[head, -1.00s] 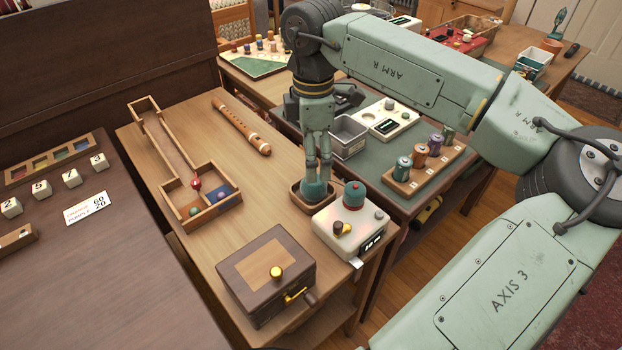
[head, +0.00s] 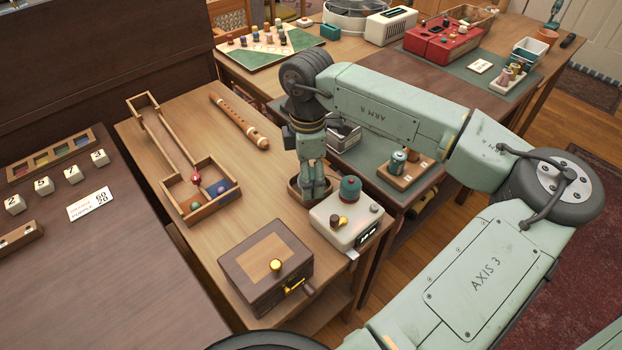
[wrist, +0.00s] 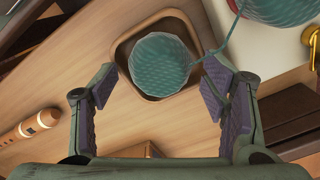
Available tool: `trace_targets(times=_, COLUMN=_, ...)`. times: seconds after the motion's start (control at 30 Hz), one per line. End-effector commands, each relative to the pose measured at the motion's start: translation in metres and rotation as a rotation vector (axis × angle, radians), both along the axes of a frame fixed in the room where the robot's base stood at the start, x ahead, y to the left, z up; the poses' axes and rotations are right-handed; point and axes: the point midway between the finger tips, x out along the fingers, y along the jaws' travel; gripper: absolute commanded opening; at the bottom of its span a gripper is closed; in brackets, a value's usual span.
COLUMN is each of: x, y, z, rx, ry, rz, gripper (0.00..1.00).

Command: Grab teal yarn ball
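In the wrist view a teal yarn ball (wrist: 160,64) sits in a small wooden tray (wrist: 122,52). My gripper (wrist: 160,80) is open, with its two fingers apart on the left and right of the ball and nothing held. I cannot tell whether the fingertips reach down beside it. A second teal ball (wrist: 276,8) sits on a white box (wrist: 275,45), and a teal strand runs down from it near my right finger. In the head view my gripper (head: 313,190) is down at the tray (head: 292,186) and hides the ball; the second ball (head: 350,184) shows its reddish base.
The white box (head: 340,232) with a gold crank stands right beside the tray. A wooden box (head: 266,266) is nearer the front, a flute (head: 240,122) is farther back, and a wooden marble track (head: 222,206) is at left. Bare tabletop lies between them.

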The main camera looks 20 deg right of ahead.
Motion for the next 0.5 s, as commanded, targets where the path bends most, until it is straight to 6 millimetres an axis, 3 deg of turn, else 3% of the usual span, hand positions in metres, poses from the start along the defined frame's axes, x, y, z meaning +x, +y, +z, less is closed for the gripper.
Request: trace_targets(times=0.5, x=0.0, y=-0.0001, z=0.0005, rx=0.0, ry=0.0, rz=0.0, gripper=0.31)
